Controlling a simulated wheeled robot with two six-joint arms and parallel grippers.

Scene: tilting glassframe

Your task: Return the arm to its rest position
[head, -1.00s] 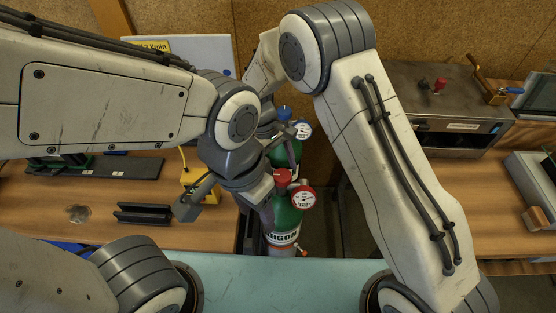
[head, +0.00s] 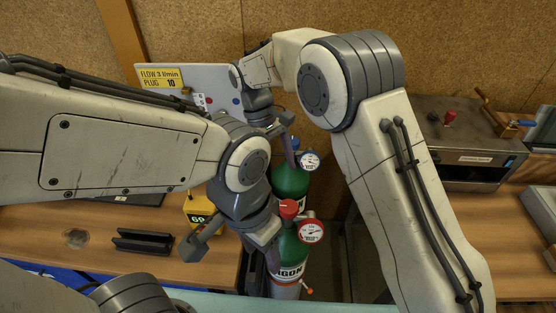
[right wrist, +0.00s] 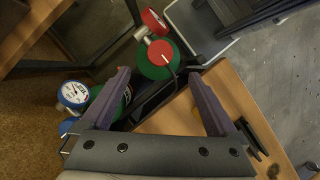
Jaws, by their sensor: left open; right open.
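My left gripper (head: 234,250) is open and empty in the head view, in front of and left of the red-topped argon cylinder (head: 289,252). One finger overlaps that cylinder's left edge in the picture; I cannot tell whether they touch. My right gripper (head: 276,128) is farther back, near the top of the green cylinder with the blue gauge (head: 291,180). In the right wrist view its two fingers (right wrist: 158,76) stand apart, with the cylinders beyond them and nothing clearly held. Much of the right gripper is hidden in the head view.
A wooden bench (head: 130,270) on the left carries a black slotted holder (head: 143,241) and a yellow device (head: 198,208). A white board with a yellow label (head: 162,77) stands behind. A grey metal box (head: 465,135) sits on the right bench. A dark gap lies right of the cylinders.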

